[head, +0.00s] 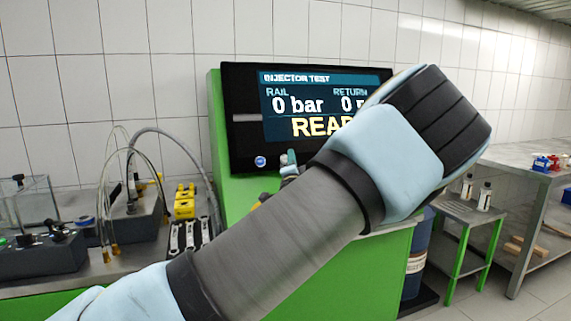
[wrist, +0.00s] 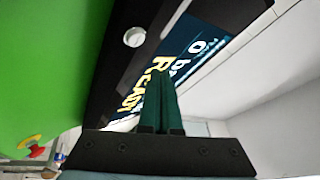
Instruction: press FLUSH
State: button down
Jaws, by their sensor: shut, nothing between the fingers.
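The testbench screen (head: 318,110) reads INJECTOR TEST, RAIL 0 bar, RETURN 0, and part of READY; my arm covers its lower right. A small round button (head: 260,161) is on the black panel below the screen's left side. A round pale button (wrist: 134,37) also shows in the wrist view. No FLUSH label is legible. My gripper (wrist: 160,78) is shut and empty, its dark green fingers side by side in front of the screen in the wrist view. The button lies up and left of the fingertips there. I cannot tell whether the fingers touch the panel. In the head view my arm mostly hides the gripper.
A red knob on yellow (wrist: 35,151) sits on the green housing. Left of the bench are hoses, a yellow block (head: 184,201) and a clear tank (head: 28,200). A side table with bottles (head: 484,197) and a blue drum (head: 415,262) stand at right.

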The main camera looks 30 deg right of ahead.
jog(key=shift+w+d+f+b, duration=0.1)
jog(key=shift+w+f+b, duration=0.3)
jog(key=shift+w, duration=0.45)
jog(key=shift+w+d+f+b, duration=0.1)
jog(key=shift+w+f+b, duration=0.25)
jog(key=shift+w, duration=0.45)
jog(key=shift+w+f, duration=0.1)
dwell(0.7)
jog(key=shift+w+b, duration=0.3)
jog(key=shift+w+d+f+b, duration=0.1)
jog(key=shift+w+f+b, duration=0.25)
jog(key=shift+w, duration=0.1)
dwell(0.8)
jog(key=shift+s+r, duration=0.45)
jog(key=shift+s, duration=0.4)
jog(key=s, duration=0.1)
jog(key=s+r+p, duration=0.1)
jog(key=s, duration=0.1)
jog(key=s+r, duration=0.1)
jog(key=shift+s+a+r+p, duration=0.1)
jog(key=shift+s+a+p, duration=0.15)
jog(key=shift+a+p, duration=0.15)
